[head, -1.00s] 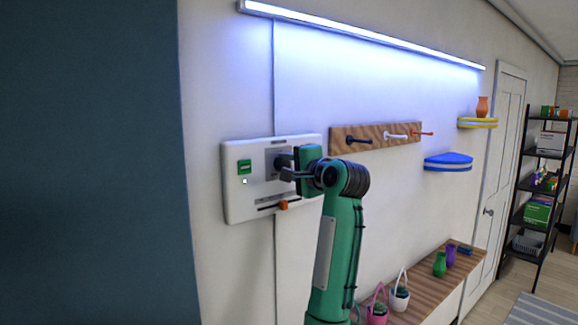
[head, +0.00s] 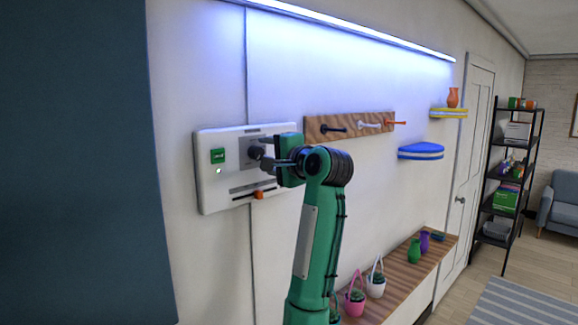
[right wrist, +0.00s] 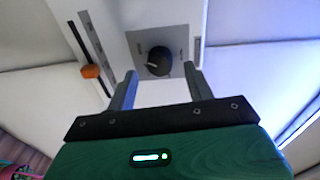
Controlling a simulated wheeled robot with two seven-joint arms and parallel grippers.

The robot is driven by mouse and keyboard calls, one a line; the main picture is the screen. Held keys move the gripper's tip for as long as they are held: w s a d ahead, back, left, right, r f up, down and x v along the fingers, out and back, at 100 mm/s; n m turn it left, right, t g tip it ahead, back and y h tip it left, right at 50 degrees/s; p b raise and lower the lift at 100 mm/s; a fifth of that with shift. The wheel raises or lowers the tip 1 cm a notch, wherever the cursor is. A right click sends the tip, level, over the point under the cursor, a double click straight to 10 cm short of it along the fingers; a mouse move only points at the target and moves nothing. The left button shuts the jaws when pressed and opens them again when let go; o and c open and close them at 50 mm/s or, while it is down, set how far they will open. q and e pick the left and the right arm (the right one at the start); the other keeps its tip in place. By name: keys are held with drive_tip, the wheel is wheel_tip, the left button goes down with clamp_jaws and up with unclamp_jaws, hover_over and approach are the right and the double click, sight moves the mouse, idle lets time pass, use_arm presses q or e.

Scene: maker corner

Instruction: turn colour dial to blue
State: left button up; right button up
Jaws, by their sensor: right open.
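The colour dial (head: 254,153) is a round black knob on a grey plate, on a white wall panel (head: 208,193). In the right wrist view the dial (right wrist: 159,61) has a white pointer mark; the small labels around it are unreadable. My right gripper (head: 271,163) is open and empty just in front of the dial. In the right wrist view its fingertips (right wrist: 161,72) are apart, with the knob between and beyond them, seemingly not touching. A light strip (head: 350,27) above glows bluish white. My left gripper is not in view.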

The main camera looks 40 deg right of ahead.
drive_tip(key=s+b, duration=0.4)
drive_tip(key=s, duration=0.7)
drive_tip(key=shift+s+r+b, duration=0.2)
drive_tip(key=shift+b, duration=0.15)
drive_tip(key=shift+f, duration=0.1)
